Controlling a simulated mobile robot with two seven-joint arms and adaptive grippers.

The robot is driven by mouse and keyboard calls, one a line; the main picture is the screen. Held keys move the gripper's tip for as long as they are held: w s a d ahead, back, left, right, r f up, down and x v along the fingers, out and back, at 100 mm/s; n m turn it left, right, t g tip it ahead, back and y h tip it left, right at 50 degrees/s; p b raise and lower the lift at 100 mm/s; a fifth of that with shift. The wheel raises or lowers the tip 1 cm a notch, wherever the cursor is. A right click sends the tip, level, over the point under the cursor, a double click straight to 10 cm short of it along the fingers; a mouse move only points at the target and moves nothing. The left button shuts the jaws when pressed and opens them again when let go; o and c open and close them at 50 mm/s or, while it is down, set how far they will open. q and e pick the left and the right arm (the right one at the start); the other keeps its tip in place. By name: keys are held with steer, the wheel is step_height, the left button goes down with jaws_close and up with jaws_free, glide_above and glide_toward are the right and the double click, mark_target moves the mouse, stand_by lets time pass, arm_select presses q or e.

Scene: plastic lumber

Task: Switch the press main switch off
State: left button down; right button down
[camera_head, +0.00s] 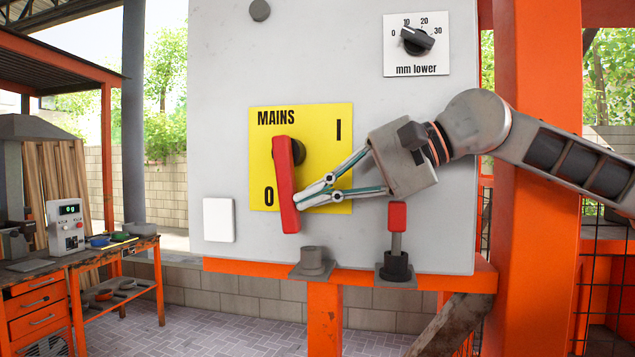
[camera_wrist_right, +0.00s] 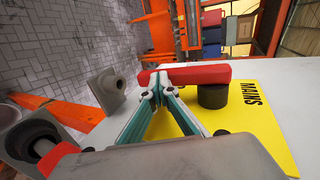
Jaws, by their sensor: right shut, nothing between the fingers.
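The press main switch has a red handle (camera_head: 287,185) on a yellow plate (camera_head: 325,165) marked MAINS, with 0 at lower left and I at upper right. The handle hangs nearly upright, its lower end beside the 0. My right gripper (camera_head: 301,203) is shut and empty, its fingertips against or very close to the right side of the handle's lower end. In the right wrist view the handle (camera_wrist_right: 200,73) lies across just beyond the fingertips (camera_wrist_right: 152,88), with its black hub (camera_wrist_right: 213,95) at its other end. My left gripper is not in view.
The grey cabinet also bears a mm lower dial (camera_head: 416,40) and a white blank plate (camera_head: 219,219). Below my right gripper, a red-topped lever (camera_head: 397,217) and a grey socket (camera_head: 311,262) stand at the orange rail. An orange post (camera_head: 540,180) stands at right.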

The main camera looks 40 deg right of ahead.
steer(key=v, duration=1.2)
steer(key=shift+s, duration=0.25)
